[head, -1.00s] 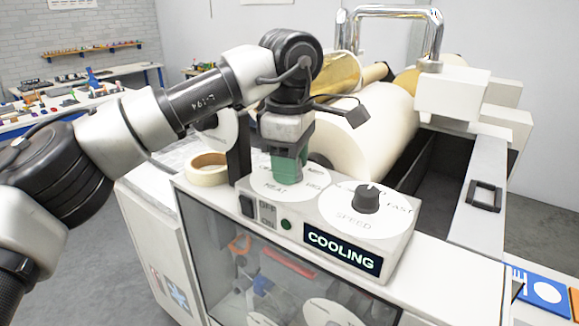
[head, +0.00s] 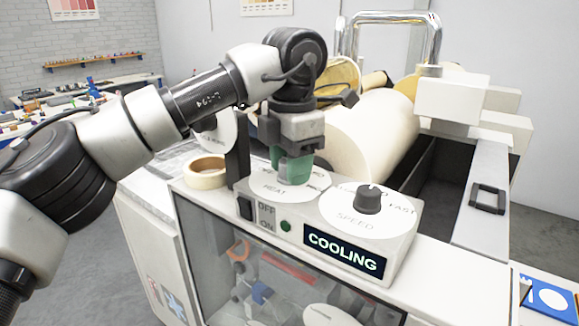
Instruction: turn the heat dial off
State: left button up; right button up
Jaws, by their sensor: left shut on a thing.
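The heat dial's white plate (head: 262,184) lies on the left of the control panel's top, with the word HEAT in front. My left gripper (head: 294,168), with green fingertips, points down over this plate and is shut on the heat dial's knob. The fingers hide the knob, so its pointer cannot be read. The panel's display (head: 343,253) reads COOLING. My right gripper is not in view.
The speed dial's black knob (head: 367,200) stands close to the right of my left gripper. An OFF/ON rocker switch (head: 246,209) and green light (head: 285,226) are on the panel front. A tape roll (head: 205,173) sits left. Large rollers (head: 375,130) lie behind.

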pick_arm(q)
jog(key=shift+r+n, duration=0.15)
jog(key=shift+n, duration=0.95)
jog(key=shift+w, duration=0.1)
jog(key=o, duration=0.9)
jog(key=shift+d, duration=0.1)
notch_tip(320, 180, up, 11)
jog(key=shift+d+f, duration=0.1)
jog(key=shift+f, duration=0.05)
jog(key=shift+f, duration=0.1)
